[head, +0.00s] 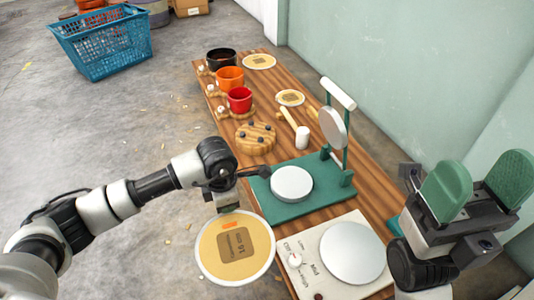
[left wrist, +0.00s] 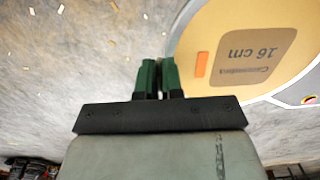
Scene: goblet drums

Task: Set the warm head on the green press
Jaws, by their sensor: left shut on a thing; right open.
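The warm head is a round tan disc with a pale rim (head: 209,254), a brown "16 cm" label and a small orange mark. My left gripper (head: 226,206) is shut on its rim and holds it beside the bench's left edge, over the floor. The left wrist view shows the fingers (left wrist: 159,78) close together at the head's edge (left wrist: 205,45). The green press (head: 273,204) stands on the bench, with a bare round white plate (head: 291,184) on its base and an upright frame carrying a disc (head: 333,128) and white handle. My right gripper (head: 483,188) is open and empty at right.
A beige heater (head: 296,244) with a bare round plate (head: 351,252) and knob sits in front of the press. Behind it are a wooden disc (head: 255,138), a mallet (head: 301,136), two other heads (head: 259,62) (head: 290,98) and several cups. A wall borders the right.

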